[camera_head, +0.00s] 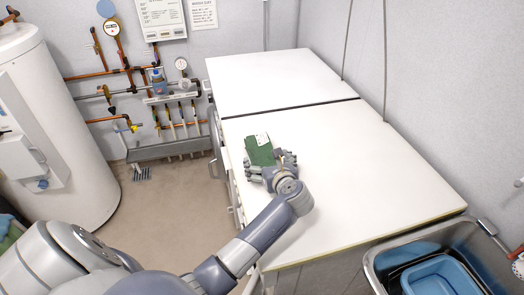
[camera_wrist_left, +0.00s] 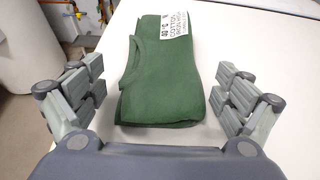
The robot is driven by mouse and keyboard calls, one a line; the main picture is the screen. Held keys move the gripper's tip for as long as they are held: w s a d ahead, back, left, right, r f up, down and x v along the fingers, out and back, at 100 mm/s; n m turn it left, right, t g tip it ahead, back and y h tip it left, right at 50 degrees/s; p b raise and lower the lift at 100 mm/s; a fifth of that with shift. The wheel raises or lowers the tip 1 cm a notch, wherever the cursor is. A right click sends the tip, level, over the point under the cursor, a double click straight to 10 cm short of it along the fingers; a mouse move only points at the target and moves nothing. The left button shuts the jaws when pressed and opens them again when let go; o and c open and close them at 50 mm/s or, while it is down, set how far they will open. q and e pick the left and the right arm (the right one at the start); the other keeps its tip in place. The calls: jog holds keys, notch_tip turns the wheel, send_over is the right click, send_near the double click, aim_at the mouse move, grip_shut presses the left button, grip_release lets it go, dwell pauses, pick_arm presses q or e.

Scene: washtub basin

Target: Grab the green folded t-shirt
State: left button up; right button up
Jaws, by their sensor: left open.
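The green folded t-shirt (camera_head: 260,150) lies on the white tabletop near its left edge. A white printed label (camera_wrist_left: 167,27) shows at its far end in the left wrist view. My left gripper (camera_head: 271,169) is at the near end of the shirt, low over the table. In the left wrist view the gripper (camera_wrist_left: 160,100) is open. One finger is on each side of the shirt (camera_wrist_left: 160,75), with gaps between the fingers and the cloth. My right gripper is not in view.
The white tabletop (camera_head: 370,165) is clear to the right of the shirt. A metal sink with a blue basin (camera_head: 440,275) stands at the lower right. A white tank (camera_head: 55,130) and wall pipes are on the left.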

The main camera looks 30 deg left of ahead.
pick_arm(q)
jog(key=shift+w+a+f, duration=0.15)
jog(key=shift+w+a, duration=0.05)
jog(key=shift+c, duration=0.5)
jog(key=c, duration=1.1)
jog(key=shift+c, duration=0.2)
